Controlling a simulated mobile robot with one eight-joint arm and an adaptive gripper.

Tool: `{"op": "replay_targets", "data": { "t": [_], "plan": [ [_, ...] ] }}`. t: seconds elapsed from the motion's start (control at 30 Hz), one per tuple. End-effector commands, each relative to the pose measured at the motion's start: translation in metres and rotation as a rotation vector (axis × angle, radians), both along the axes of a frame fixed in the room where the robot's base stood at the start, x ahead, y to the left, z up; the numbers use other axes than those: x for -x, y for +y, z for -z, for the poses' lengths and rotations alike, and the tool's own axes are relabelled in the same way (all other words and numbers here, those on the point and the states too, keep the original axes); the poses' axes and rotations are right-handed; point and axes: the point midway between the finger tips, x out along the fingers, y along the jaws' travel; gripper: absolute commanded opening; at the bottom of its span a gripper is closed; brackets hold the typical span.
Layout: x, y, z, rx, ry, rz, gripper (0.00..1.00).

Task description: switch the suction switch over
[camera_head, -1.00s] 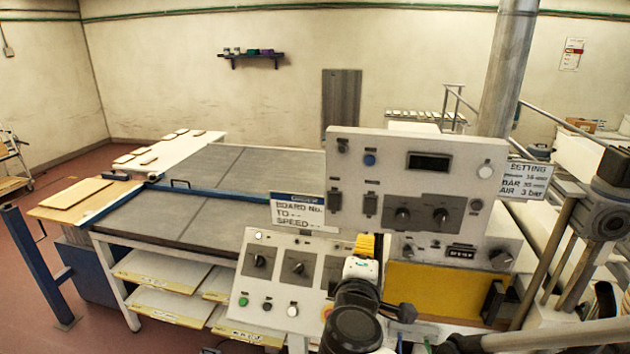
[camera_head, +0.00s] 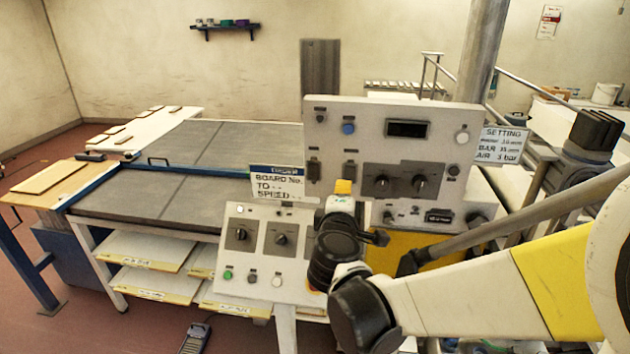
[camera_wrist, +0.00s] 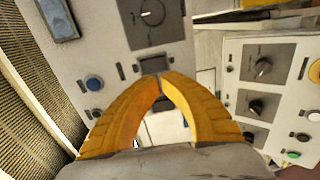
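The upper grey control panel (camera_head: 390,150) carries two dark rocker switches, a left one (camera_head: 314,170) and a right one (camera_head: 350,172) below a blue button (camera_head: 348,128). Their labels are too small to read, so I cannot tell which is the suction switch. My gripper (camera_wrist: 161,77) has its yellow fingertips together, with nothing seen between them. In the wrist view the tips are in front of the right rocker (camera_wrist: 154,64); I cannot tell whether they touch it. The left rocker (camera_wrist: 162,103) shows between the curved fingers. In the head view my wrist hides most of the gripper.
A lower sloped panel (camera_head: 262,255) with knobs and buttons stands close by at the left. A large knob plate (camera_wrist: 150,18) is beside the rockers. The conveyor table (camera_head: 190,200) extends left.

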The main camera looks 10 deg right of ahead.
Motion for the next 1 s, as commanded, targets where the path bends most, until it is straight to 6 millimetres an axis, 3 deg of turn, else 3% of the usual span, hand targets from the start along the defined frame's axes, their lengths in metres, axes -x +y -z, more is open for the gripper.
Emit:
{"op": "replay_targets", "data": {
  "t": [0.1,0.3,1.0],
  "plan": [
    [-0.022,-0.008,0.003,0.0,0.0,0.002,0.0],
    [-0.044,-0.014,0.006,-0.001,0.0,0.0,0.0],
    [-0.059,-0.02,0.015,0.0,0.0,0.001,0.0]
  ]
}}
